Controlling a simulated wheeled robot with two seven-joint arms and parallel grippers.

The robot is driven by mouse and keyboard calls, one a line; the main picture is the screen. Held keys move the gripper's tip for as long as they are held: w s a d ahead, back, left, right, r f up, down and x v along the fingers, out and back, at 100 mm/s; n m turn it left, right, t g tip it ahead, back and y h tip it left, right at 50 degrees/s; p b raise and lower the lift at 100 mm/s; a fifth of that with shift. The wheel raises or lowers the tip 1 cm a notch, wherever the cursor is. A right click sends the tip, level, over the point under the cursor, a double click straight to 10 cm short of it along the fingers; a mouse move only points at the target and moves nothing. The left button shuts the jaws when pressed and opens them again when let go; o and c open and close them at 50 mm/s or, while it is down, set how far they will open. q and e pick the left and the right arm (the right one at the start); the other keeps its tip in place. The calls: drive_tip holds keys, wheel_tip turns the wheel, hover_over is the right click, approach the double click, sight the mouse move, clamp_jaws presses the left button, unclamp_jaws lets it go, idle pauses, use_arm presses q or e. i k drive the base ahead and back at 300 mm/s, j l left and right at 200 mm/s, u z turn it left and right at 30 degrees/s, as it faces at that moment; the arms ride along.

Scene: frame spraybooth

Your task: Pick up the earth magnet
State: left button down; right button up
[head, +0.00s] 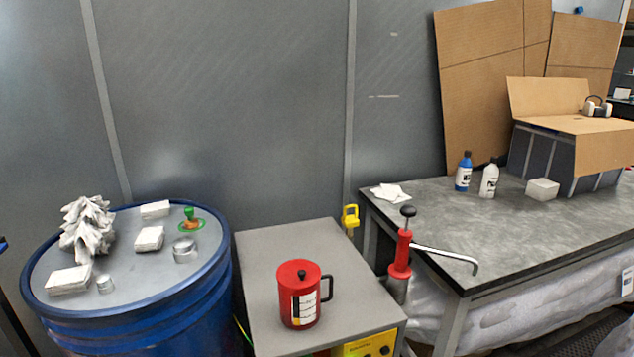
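A small green piece with an orange-brown knob on top (192,219) stands on the grey top of the blue drum at the left, near its right rim. It looks most like the earth magnet, but it is too small to be certain. A green disc or ring shows around its base. Neither gripper can be made out. A dark sliver with a bit of blue shows at the left edge, and I cannot tell what it is.
The blue drum (135,305) also bears silver cans (184,250), white folded cloths (149,238) and a crumpled white heap (86,228). A red lidded pot (299,294) stands on a grey cabinet (268,240). A red hand pump (401,255) stands beside the workbench (440,225).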

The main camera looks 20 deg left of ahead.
sight(192, 222)
drive_tip(key=u, duration=1.4)
